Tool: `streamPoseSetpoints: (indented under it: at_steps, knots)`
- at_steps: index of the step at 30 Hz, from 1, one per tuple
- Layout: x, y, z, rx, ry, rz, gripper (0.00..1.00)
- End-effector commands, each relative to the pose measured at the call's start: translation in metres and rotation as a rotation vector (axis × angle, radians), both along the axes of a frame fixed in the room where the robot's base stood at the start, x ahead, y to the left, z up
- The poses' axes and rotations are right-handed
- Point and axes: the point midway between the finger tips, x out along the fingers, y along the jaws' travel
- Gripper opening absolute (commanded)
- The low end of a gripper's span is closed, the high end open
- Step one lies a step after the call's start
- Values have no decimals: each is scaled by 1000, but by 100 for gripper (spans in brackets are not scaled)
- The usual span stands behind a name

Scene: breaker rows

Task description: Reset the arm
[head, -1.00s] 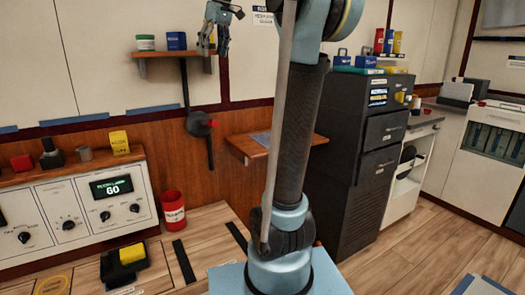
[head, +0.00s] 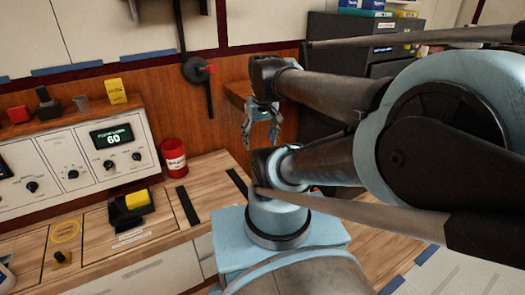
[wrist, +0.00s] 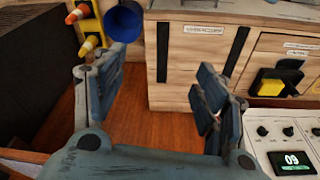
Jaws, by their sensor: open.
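My arm is folded, with its large light-blue and dark links across the right half of the head view. My gripper (head: 262,138) points down in front of the wood-panelled wall, beyond the arm's base. In the wrist view its two fingers stand wide apart, and my gripper (wrist: 160,82) has nothing between them.
A control panel (head: 150,140) with dials and a display stands at the left, seen inverted in the wrist view. A red can (head: 173,157) and a yellow-topped black device (head: 132,207) stand on the wooden counter. A dark cabinet (head: 325,28) is behind my arm.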

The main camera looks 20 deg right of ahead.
Motion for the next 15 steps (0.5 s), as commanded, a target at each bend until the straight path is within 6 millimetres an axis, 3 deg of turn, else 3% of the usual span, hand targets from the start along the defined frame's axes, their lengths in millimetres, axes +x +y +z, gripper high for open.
streamPoseSetpoints:
  at_steps: [1,5,15]
  knots:
    - [-9,-3,-16,-3,1,-16,65]
    - [-21,-6,-36,-6,3,-43,65]
    - [-23,-6,-40,-6,3,-47,65]
